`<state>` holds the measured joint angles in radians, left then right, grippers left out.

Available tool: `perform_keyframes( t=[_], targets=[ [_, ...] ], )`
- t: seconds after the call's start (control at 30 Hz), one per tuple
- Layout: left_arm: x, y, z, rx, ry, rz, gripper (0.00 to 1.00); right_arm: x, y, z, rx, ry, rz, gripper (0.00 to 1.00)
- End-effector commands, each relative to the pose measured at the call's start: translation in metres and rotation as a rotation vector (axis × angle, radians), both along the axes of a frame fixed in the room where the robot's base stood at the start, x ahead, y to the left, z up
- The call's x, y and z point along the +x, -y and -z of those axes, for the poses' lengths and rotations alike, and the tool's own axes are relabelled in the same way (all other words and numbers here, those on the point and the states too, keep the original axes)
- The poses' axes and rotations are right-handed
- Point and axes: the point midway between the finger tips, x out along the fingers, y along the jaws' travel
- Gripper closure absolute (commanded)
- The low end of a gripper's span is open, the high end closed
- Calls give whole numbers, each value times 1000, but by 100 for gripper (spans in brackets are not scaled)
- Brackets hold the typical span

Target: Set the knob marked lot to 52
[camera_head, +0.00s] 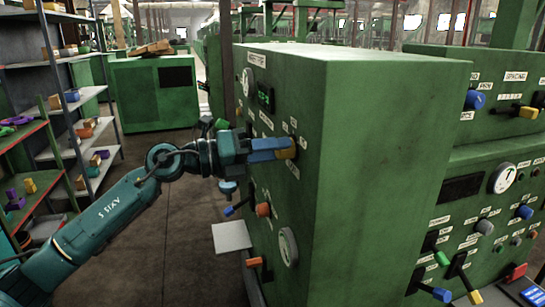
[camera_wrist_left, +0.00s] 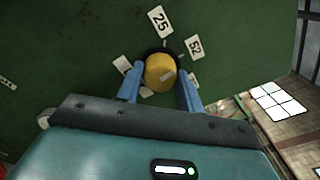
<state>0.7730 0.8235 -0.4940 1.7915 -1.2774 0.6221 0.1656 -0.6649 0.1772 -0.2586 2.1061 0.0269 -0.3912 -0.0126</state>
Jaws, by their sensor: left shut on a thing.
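A round yellow knob (camera_wrist_left: 160,72) sits on the green panel of a tall machine (camera_head: 385,150). In the left wrist view, a label reading 25 (camera_wrist_left: 158,20) is above it and a label reading 52 (camera_wrist_left: 195,46) is at its upper right. My left gripper (camera_head: 277,148) is shut on the yellow knob, with one blue finger on each side. The name lot is not readable. My right gripper is not in view.
An orange knob (camera_head: 263,210), a blue-tipped lever (camera_head: 236,208) and a white dial (camera_head: 288,247) are lower on the same panel. A shelf rack (camera_head: 60,110) stands at the left. Open floor (camera_head: 170,245) lies between rack and machine.

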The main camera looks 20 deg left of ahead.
Motion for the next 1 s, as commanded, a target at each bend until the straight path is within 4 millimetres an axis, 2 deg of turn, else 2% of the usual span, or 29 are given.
perform_keyframes(
  t=[0.3,0.8,0.83,1.0],
  targets=[
    [0,0,1,61,88,-1,86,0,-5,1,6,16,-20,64],
    [0,0,0,69,99,0,86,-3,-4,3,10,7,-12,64],
    [0,0,0,69,99,0,61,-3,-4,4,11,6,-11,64],
    [0,0,0,68,99,0,47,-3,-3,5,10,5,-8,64]
  ],
)
